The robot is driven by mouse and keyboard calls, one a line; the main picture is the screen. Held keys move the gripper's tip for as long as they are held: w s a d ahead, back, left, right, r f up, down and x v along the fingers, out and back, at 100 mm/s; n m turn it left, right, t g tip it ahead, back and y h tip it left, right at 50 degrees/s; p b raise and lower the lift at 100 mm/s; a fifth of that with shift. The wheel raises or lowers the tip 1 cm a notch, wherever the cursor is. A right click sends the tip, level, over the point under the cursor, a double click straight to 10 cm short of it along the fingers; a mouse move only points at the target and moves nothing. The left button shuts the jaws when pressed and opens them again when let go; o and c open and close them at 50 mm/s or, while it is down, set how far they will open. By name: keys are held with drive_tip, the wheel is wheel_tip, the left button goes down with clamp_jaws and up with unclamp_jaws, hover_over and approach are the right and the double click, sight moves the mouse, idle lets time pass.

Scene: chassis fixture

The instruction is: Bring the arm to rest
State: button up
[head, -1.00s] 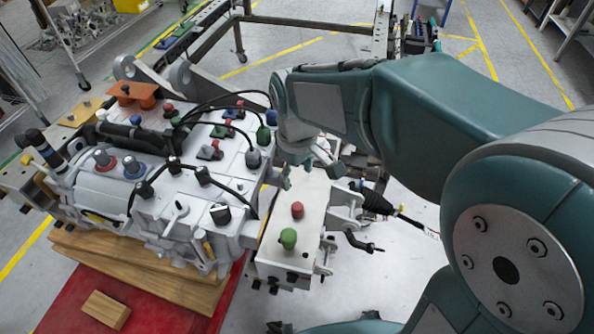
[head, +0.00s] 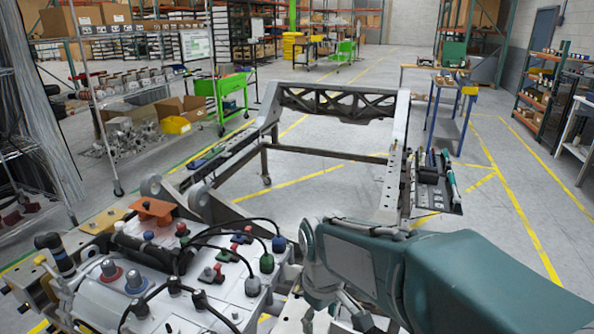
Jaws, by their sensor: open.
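My teal arm (head: 455,290) reaches in from the lower right, its wrist (head: 320,262) just right of the white chassis unit. My gripper (head: 335,318) points down below the wrist at the bottom edge of the head view. It is open, and its tips are partly cut off by the frame. I see nothing held in it. The white chassis unit (head: 235,308) carries black cables and red, green and blue connectors. Whether the gripper touches anything below is hidden.
A dark metal frame (head: 330,155) stands behind the unit, with a tool tray (head: 437,185) on its right side. Wire shelving (head: 130,80) is at left, a green cart (head: 228,95) behind it, a blue cart (head: 447,115) at right. Grey floor between is open.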

drive_tip(key=s+d+r+m+t, duration=0.2)
drive_tip(key=s+d+r+m, duration=0.1)
drive_tip(key=s+d+m, duration=0.1)
drive_tip(key=s+d+r+m+t, duration=0.3)
drive_tip(key=s+d, duration=0.3)
drive_tip(key=s, duration=0.3)
drive_tip(key=shift+d+r+m+t, duration=0.3)
drive_tip(key=shift+d+r+m, duration=0.1)
drive_tip(key=shift+r+m, duration=0.1)
